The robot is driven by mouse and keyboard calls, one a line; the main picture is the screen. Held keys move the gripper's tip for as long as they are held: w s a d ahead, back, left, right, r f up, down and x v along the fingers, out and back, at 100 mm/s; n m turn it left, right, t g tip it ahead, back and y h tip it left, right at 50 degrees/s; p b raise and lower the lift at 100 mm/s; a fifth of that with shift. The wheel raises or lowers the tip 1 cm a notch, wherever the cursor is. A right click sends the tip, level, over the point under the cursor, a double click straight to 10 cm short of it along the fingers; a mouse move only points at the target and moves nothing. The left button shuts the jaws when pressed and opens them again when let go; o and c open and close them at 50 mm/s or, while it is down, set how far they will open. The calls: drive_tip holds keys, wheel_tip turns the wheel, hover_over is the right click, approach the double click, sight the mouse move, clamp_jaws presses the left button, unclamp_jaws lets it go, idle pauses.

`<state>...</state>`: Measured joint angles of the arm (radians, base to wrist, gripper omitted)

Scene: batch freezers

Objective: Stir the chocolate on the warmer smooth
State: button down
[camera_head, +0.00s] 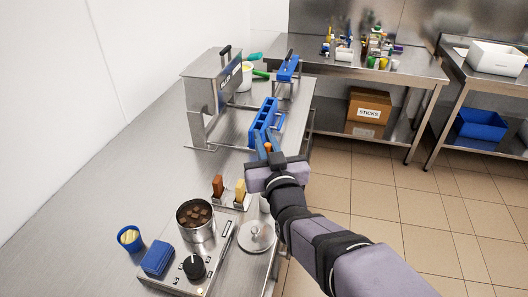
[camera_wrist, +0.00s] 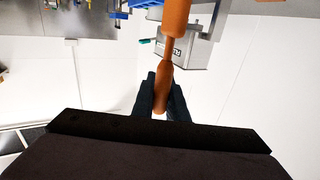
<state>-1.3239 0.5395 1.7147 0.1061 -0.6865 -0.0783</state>
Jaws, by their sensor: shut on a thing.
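A steel pot (camera_head: 184,229) with lumpy brown chocolate (camera_head: 196,212) in it sits on the warmer (camera_head: 217,255), which has a black knob, at the lower middle of the head view. The chocolate shows separate chunks. My gripper (camera_head: 267,152) is beyond the pot and to its right, near the table's right edge. In the wrist view, my gripper (camera_wrist: 163,82) is shut on an orange-brown tool (camera_wrist: 167,50) with a narrow neck and a wider part running out of the top of the frame. Its full shape is cut off; in the head view only a small orange bit shows.
A steel lid (camera_head: 257,236) lies right of the pot. A brown and a yellow piece (camera_head: 240,190) stand in a holder behind it. A blue block (camera_head: 157,257) and a blue cup (camera_head: 130,237) are at left. A blue mould (camera_head: 264,117) and a steel machine (camera_head: 207,88) stand farther back.

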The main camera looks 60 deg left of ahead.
drive_tip(key=s+a+r+n+g+p, duration=0.1)
drive_tip(key=s+r+g+p, duration=0.15)
drive_tip(key=s+p, duration=0.75)
drive_tip(key=s+a+r+n+g+p, duration=0.1)
drive_tip(key=s+r+g+p, duration=0.15)
drive_tip(key=s+p, duration=0.75)
drive_tip(key=w+m+t+b, duration=0.1)
drive_tip(key=m+t+b, duration=0.1)
drive_tip(key=w+d+m+t+h+b, duration=0.1)
drive_tip(key=t+b, duration=0.1)
drive_tip(key=shift+w+d+r+m+t, duration=0.1)
drive_tip(key=shift+w+r+m+t, duration=0.1)
drive_tip(key=shift+m+t, duration=0.15)
drive_tip(key=shift+s+f, duration=0.1)
drive_tip(key=shift+f, duration=0.05)
wheel_tip(320, 180, down, 10)
drive_tip(key=b, duration=0.8)
drive_tip(key=shift+s, duration=0.15)
